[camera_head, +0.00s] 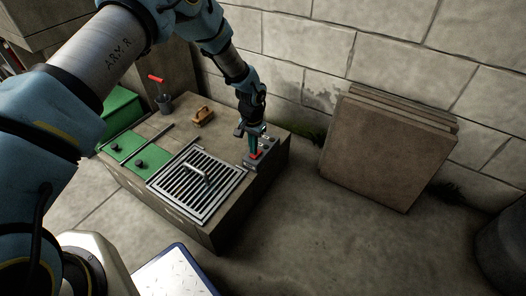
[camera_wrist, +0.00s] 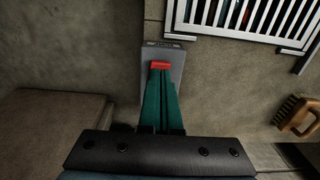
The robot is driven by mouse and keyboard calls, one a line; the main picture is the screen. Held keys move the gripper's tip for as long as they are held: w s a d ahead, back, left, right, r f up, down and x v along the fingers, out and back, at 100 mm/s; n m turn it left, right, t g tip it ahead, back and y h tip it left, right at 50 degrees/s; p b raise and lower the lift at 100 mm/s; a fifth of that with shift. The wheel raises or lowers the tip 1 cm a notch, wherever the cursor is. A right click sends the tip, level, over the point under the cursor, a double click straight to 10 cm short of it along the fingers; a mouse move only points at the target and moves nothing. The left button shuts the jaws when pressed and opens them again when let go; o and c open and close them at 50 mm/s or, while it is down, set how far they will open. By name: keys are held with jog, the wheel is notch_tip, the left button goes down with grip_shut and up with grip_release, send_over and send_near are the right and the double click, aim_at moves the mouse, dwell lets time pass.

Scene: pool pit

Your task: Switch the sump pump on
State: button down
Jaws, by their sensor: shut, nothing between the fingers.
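The pump's switch box (camera_head: 262,152) is a small grey box on the right end of the concrete block top, beside the grate. A red switch part (camera_head: 256,155) shows on it; in the wrist view the red part (camera_wrist: 160,65) lies right at my fingertips. My gripper (camera_head: 253,150) points down over the box, its green fingers closed together and holding nothing. In the wrist view the fingertips (camera_wrist: 160,72) overlap the near edge of the red part; I cannot tell whether they touch it. The grey box (camera_wrist: 177,58) is partly hidden by the fingers.
A metal grate (camera_head: 196,186) with a handle lies left of the box. Slabs (camera_head: 385,150) lean on the wall at right; the floor between is clear.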

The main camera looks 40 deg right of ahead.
jog(key=shift+f+b, duration=0.45)
jog(key=shift+f, duration=0.3)
dwell(0.4)
jog(key=shift+r+p, duration=2.45)
jog(key=shift+r, duration=1.1)
